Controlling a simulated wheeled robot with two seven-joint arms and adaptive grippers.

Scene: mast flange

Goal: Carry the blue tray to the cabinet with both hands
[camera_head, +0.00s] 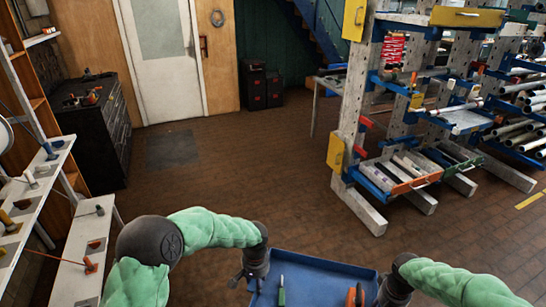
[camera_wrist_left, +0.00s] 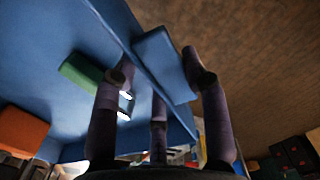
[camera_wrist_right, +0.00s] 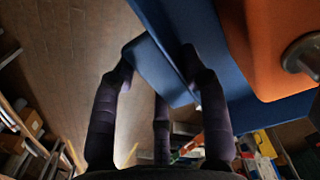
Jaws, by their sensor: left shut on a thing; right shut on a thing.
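The blue tray (camera_head: 320,278) is at the bottom edge of the head view, its near part cut off. A green-handled tool (camera_head: 281,292) and an orange item (camera_head: 352,296) lie in it. My left gripper (camera_head: 250,280) is shut on the tray's left side; in the left wrist view its fingers straddle a blue block (camera_wrist_left: 163,65) on the tray wall. My right gripper (camera_head: 388,292) is shut on the right side, around a similar blue block (camera_wrist_right: 160,70) in the right wrist view. A black drawer cabinet (camera_head: 118,135) with items on top stands at the left.
White shelving (camera_head: 40,190) lines the left side. A large rack (camera_head: 375,130) with blue and yellow parts stands at the right, its feet reaching into the floor. Small black cabinets (camera_head: 260,88) stand at the back near a white door (camera_head: 165,60). The brown floor between is clear.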

